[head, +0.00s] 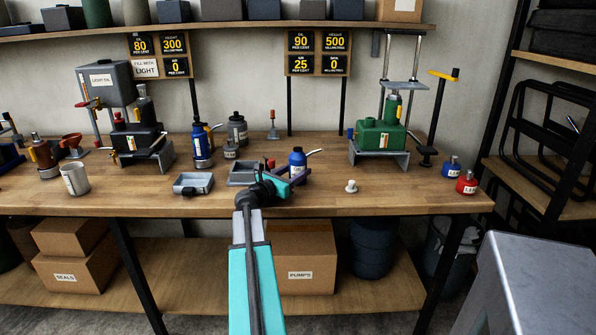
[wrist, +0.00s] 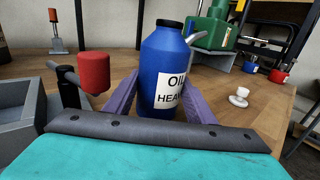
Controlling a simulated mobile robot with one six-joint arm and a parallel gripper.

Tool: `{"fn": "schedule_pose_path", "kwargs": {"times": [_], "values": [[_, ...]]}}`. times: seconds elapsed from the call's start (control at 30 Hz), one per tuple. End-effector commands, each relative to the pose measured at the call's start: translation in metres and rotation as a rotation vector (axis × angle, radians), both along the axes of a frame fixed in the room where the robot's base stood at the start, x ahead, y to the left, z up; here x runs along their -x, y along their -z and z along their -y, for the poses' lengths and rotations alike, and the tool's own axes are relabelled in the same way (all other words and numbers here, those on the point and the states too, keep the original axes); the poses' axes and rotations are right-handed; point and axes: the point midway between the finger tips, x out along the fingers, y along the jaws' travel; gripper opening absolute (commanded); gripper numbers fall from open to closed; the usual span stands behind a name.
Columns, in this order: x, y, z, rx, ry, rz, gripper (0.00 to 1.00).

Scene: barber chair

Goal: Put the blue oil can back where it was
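The blue oil can (head: 298,163) stands upright on the wooden workbench, with a dark cap and a grey spout pointing right. In the wrist view the can (wrist: 163,60) fills the middle, with a white label reading "OIL HEAVY". My gripper (head: 292,180) is low at the can. Its purple fingers (wrist: 161,95) are apart, one on each side of the can's lower body. I cannot tell whether they press on it. The can's base is partly hidden by my gripper.
A grey tray (head: 243,173) is just left of my gripper, with a red-topped handle (wrist: 94,72) close to the left finger. A small white knob (head: 351,187) and a green machine (head: 380,137) are to the right. The bench front between them is clear.

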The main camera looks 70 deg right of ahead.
Motion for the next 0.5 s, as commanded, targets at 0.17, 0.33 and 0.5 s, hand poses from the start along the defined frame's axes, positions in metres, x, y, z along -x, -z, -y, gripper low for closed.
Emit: {"fn": "schedule_pose_path", "kwargs": {"times": [0.17, 0.33, 0.5], "values": [[0.0006, 0.0002, 0.0002, 0.000, 0.001, 0.000, 0.58], [0.0009, -0.0001, 0.0003, 0.000, 0.001, 0.000, 0.58], [0.0005, -0.0015, -0.0027, 0.000, 0.001, 0.000, 0.58]]}}
